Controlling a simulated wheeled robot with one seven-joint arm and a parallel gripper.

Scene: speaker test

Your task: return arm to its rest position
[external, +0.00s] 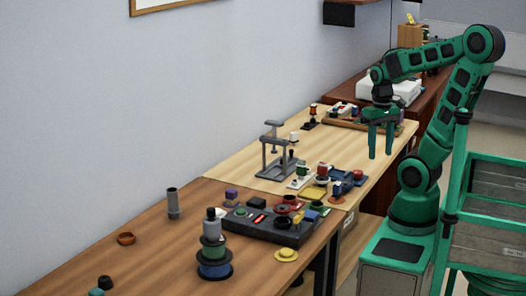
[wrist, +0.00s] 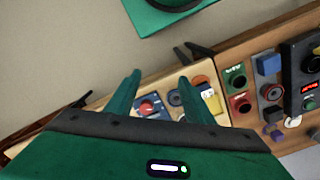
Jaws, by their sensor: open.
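My green arm stands at the right in the external view, bent over at the top. My gripper (external: 381,150) hangs downward above the right edge of the light wooden table (external: 238,172). Its two fingers are apart, with nothing between them. In the wrist view my gripper (wrist: 158,93) also shows open and empty. Beyond the fingertips lie a blue block with a red button (wrist: 148,106) and a yellow piece (wrist: 211,100), both apart from the fingers.
A grey press stand (external: 277,150) stands on the light table. A dark test panel (external: 268,226) and a stack of spools (external: 214,254) are on the brown table nearer the camera. A green-framed cart (external: 490,156) stands at the right, close to my arm. Floor shows between.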

